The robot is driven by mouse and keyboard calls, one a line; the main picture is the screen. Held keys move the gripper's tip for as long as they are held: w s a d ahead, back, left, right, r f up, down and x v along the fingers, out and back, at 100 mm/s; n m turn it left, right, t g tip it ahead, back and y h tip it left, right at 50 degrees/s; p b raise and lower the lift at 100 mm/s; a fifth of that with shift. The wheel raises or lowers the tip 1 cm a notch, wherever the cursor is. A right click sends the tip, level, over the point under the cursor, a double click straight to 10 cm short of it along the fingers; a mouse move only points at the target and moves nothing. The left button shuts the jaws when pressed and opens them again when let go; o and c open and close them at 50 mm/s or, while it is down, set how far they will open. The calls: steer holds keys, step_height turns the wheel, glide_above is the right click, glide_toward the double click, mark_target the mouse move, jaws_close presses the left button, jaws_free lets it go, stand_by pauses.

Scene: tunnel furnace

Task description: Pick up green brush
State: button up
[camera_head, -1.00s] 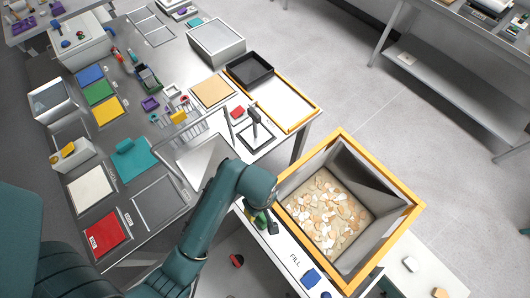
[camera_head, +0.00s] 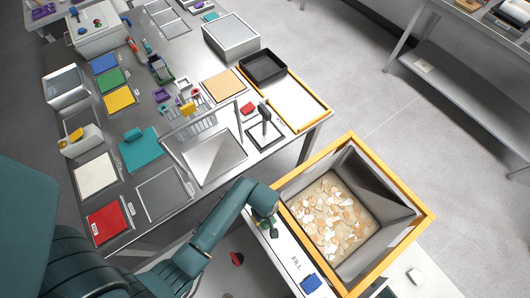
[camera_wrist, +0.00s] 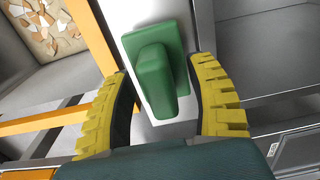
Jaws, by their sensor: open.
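The green brush (camera_wrist: 155,80) shows large in the wrist view, a block-like green body on a wider green base, resting on a pale surface. My gripper (camera_wrist: 165,100) is open, with its two yellow ridged fingers on either side of the brush's near end. I cannot tell whether the fingers touch it. In the head view a small part of the green brush (camera_head: 265,223) shows beside the end of my arm, on the white ledge beside the yellow-rimmed bin. My gripper is mostly hidden there by my arm.
The yellow-rimmed bin (camera_head: 425,222) holding pale chips stands right of the brush. A blue object (camera_head: 311,283) lies on the white ledge marked FILL (camera_head: 285,250). The metal table (camera_head: 165,235) with trays and coloured mats is behind and left.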

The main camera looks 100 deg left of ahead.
jaws_close()
stand_by(0.4)
step_height(320, 180, up, 10)
steer(key=shift+r+p, duration=0.1)
steer(key=shift+p, duration=0.65)
steer(key=c, duration=0.7)
jaws_free()
jaws_close()
